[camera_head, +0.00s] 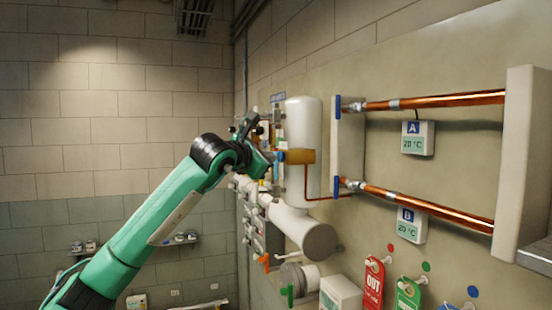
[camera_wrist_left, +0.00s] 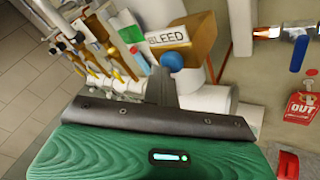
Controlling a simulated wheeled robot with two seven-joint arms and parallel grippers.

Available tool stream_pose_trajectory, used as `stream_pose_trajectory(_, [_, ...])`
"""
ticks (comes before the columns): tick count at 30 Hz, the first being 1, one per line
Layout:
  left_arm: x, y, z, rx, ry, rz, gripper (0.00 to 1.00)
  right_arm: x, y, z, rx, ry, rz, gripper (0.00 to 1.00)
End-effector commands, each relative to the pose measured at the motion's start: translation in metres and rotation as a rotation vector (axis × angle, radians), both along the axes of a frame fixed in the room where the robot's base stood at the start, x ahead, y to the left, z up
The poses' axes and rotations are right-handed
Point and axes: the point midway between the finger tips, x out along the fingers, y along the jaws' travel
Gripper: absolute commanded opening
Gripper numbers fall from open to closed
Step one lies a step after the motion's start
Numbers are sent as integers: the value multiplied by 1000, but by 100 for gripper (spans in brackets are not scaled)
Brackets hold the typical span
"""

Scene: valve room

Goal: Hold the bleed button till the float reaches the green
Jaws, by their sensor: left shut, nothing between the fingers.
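My left gripper (camera_head: 272,157) is shut and empty, beside the white vessel (camera_head: 303,115) on the right-hand wall. In the left wrist view its dark fingers (camera_wrist_left: 161,80) point at a blue round knob (camera_wrist_left: 172,61) just under the BLEED label (camera_wrist_left: 168,37). The fingertips are at or very close to the knob; I cannot tell whether they press it. A green patch (camera_wrist_left: 131,34) with a small red spot (camera_wrist_left: 134,49) shows left of the label; the float is not clearly distinguishable.
Copper pipes (camera_head: 435,100) with displays A (camera_head: 417,138) and B (camera_head: 408,226) run along the right wall. A white cylinder (camera_head: 300,232) sticks out below the vessel. A red OUT tag (camera_head: 373,283) and a green tag (camera_head: 408,295) hang lower right. The left side is open.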

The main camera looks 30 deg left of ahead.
Motion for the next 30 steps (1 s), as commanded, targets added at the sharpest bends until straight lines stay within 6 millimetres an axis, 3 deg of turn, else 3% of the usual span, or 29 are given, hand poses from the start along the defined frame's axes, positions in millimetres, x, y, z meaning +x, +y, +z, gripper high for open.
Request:
stream_pose_trajectory(17, [0, 0, -1, 0, 1, -1, 0, 0, 0, -1, 0, 0, 0, 36])
stream_pose_trajectory(30, [-14, 11, 0, 1, -1, -1, 0, 0, 0, -10, 0, 0, 0, 36])
